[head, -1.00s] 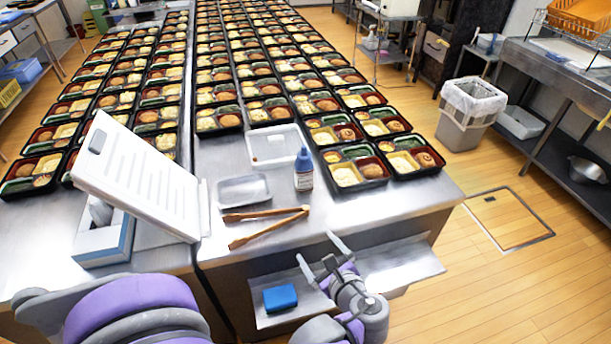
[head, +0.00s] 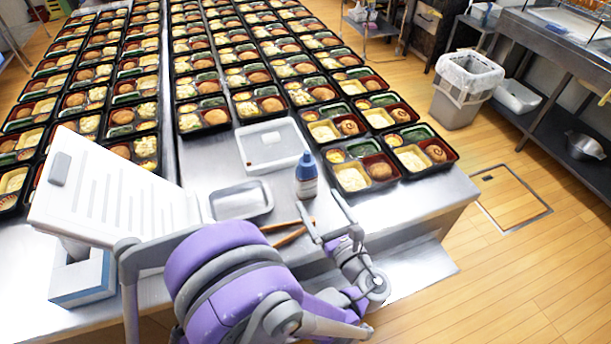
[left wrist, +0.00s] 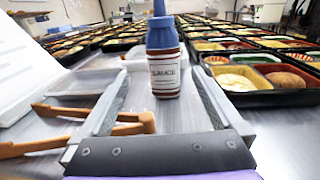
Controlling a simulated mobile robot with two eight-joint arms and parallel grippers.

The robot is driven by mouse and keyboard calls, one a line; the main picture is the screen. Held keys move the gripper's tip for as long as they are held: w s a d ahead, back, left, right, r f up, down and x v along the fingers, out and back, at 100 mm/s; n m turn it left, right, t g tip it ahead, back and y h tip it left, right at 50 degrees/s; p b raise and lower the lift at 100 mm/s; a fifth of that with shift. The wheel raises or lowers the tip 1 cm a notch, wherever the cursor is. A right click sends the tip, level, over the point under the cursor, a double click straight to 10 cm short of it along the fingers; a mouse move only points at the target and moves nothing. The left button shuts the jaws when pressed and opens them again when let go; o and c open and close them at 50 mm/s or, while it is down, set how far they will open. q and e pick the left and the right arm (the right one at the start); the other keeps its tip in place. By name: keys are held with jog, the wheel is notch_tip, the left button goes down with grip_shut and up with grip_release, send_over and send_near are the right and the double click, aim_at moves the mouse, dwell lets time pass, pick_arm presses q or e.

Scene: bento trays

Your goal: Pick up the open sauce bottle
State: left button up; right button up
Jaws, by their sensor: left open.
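The sauce bottle (head: 306,182) stands upright on the steel table, with a blue top and pointed nozzle. In the left wrist view, its body (left wrist: 164,75) shows a white label with red-brown bands and lettering. My left gripper (head: 317,199) is open and empty, low over the table's front part. Its fingers (left wrist: 156,76) point at the bottle, one on either side of it in the left wrist view. The bottle is at or just beyond the fingertips; I cannot tell how deep it sits between them. My right gripper is not in view.
Brown tongs (head: 288,232) lie left of the gripper. An empty clear tray (head: 242,201) and a white-rimmed container (head: 271,146) are beside the bottle. Filled bento trays (head: 352,176) stand close on the right. A white slatted panel (head: 105,195) leans at left.

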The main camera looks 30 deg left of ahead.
aim_at(311, 183)
pick_arm(q)
jog(key=x, duration=0.4)
jog(key=p+x, duration=0.1)
jog(key=x, duration=0.3)
jog(key=shift+w+d, duration=0.2)
jog(key=shift+w, duration=0.05)
jog(key=shift+c, duration=0.2)
jog(key=c, duration=0.8)
jog(key=shift+o, duration=0.2)
notch_tip(311, 183, up, 10)
jog(key=shift+p, duration=0.9)
